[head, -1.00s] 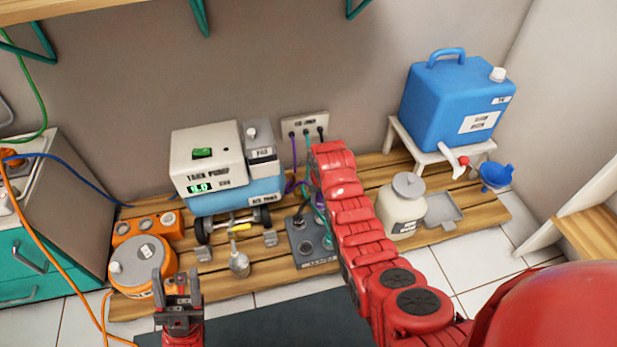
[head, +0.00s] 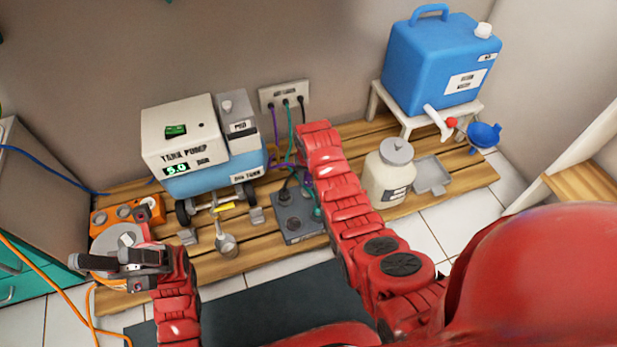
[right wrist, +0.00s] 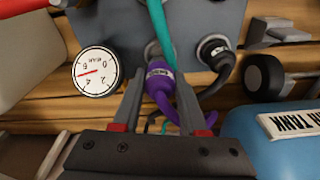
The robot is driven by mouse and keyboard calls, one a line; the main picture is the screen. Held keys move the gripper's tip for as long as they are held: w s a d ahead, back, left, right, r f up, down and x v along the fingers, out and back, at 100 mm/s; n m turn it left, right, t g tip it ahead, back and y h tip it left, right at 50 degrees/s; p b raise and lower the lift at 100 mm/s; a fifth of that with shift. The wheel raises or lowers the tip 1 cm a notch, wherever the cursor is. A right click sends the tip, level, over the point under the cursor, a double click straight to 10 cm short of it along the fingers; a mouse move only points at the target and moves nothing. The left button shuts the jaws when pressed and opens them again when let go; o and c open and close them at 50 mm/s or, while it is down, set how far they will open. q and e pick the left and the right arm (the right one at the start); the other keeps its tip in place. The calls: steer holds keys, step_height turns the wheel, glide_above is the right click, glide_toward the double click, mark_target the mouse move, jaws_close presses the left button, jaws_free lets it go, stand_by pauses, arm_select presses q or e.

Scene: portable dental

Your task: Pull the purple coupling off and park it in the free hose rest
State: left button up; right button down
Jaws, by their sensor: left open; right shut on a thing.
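The purple coupling (right wrist: 160,78) is between the fingers of my right gripper (right wrist: 160,112) in the right wrist view, with its purple hose running back toward the palm. My right gripper is shut on it. A round metal port on the grey block (head: 292,236) lies just beyond the coupling; I cannot tell whether the two are still joined. In the head view my right arm hides most of this gripper. Grey brackets, possibly hose rests, stand at the block's left (head: 257,216) and farther left (head: 187,237).
A teal hose (right wrist: 160,25) and a black plug (right wrist: 215,50) are close beside the coupling. A pressure gauge (right wrist: 96,71) is nearby. The tank pump (head: 185,145) stands behind; a white jar (head: 388,178) stands right of my arm. The dark mat (head: 250,310) in front is bare.

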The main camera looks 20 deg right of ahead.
step_height(320, 180, down, 2)
steer(key=shift+b, duration=0.75)
arm_select(q)
steer(key=s+a+r+m+t+y, duration=0.4)
steer(key=s+m+t+y, duration=0.2)
steer(key=m+y, duration=0.4)
steer(key=shift+s+a+r+y, duration=0.2)
steer(key=shift+s+y, duration=0.3)
steer(key=shift+y, duration=1.7)
arm_select(e)
steer(key=shift+f, duration=0.15)
arm_select(q)
steer(key=shift+r, duration=0.15)
arm_select(e)
steer(key=shift+p, duration=0.35)
arm_select(q)
steer(key=shift+d+r, duration=0.1)
steer(key=shift+r, duration=0.2)
steer(key=shift+f+b, duration=0.35)
arm_select(e)
steer(key=shift+f, duration=0.9)
steer(key=shift+c, duration=1.8)
jaws_free()
